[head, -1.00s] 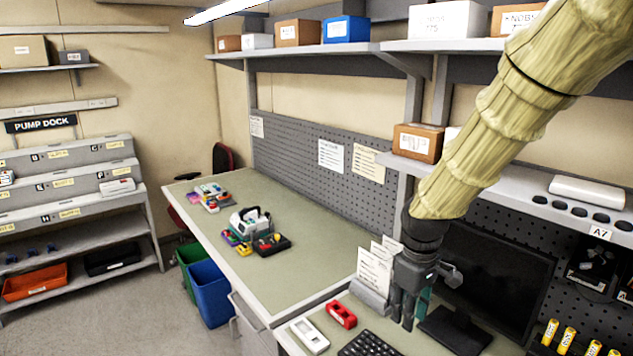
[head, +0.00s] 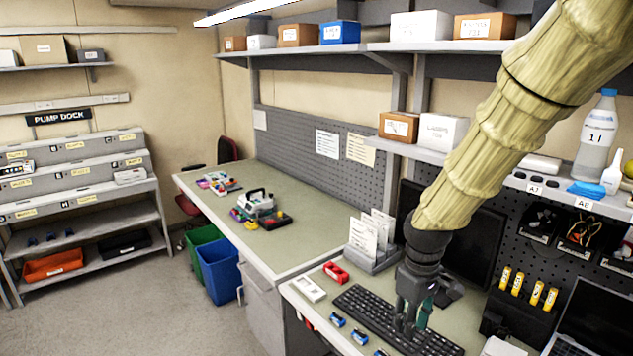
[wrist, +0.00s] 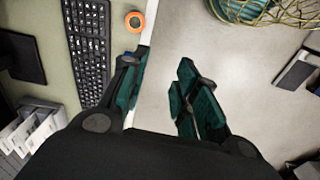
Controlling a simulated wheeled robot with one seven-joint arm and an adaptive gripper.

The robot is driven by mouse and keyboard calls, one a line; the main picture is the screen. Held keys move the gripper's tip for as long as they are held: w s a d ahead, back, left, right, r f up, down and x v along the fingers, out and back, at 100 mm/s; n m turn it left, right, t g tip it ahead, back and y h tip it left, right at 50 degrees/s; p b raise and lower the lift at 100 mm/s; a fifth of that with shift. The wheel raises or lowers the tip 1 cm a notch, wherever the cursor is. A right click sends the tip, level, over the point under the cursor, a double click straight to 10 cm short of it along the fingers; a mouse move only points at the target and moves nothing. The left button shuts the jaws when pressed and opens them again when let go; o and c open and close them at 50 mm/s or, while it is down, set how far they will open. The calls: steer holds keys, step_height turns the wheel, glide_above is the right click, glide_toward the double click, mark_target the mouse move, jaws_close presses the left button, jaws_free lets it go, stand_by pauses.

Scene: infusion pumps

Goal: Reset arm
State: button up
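My gripper (head: 412,318) hangs at the end of my sleeved arm in the head view, pointing down in front of the keyboard (head: 375,315). In the wrist view my gripper (wrist: 165,92) shows two teal-padded fingers spread apart with nothing between them. The desk edge and bare floor lie beneath them. The keyboard also shows in the wrist view (wrist: 88,45), to the left of the fingers.
An orange tape roll (wrist: 135,21) lies near the desk edge. A paper holder (head: 372,248), a monitor (head: 470,245) and a red item (head: 336,272) stand close to my arm. A wire basket (wrist: 275,12) is at upper right. Floor at left (head: 150,300) is clear.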

steer(key=s+f+m+b, duration=0.2)
steer(key=s+f+b, duration=0.15)
steer(key=f, duration=1.95)
steer(key=s+d+f+m+b, duration=0.2)
steer(key=s+f+m+b, duration=0.3)
steer(key=s+f, duration=2.2)
steer(key=s+b, duration=0.2)
steer(key=s, duration=0.2)
steer(key=shift+d+f+m, duration=0.15)
steer(key=shift+d+m, duration=0.15)
steer(key=shift+d, duration=0.05)
steer(key=shift+w, duration=0.1)
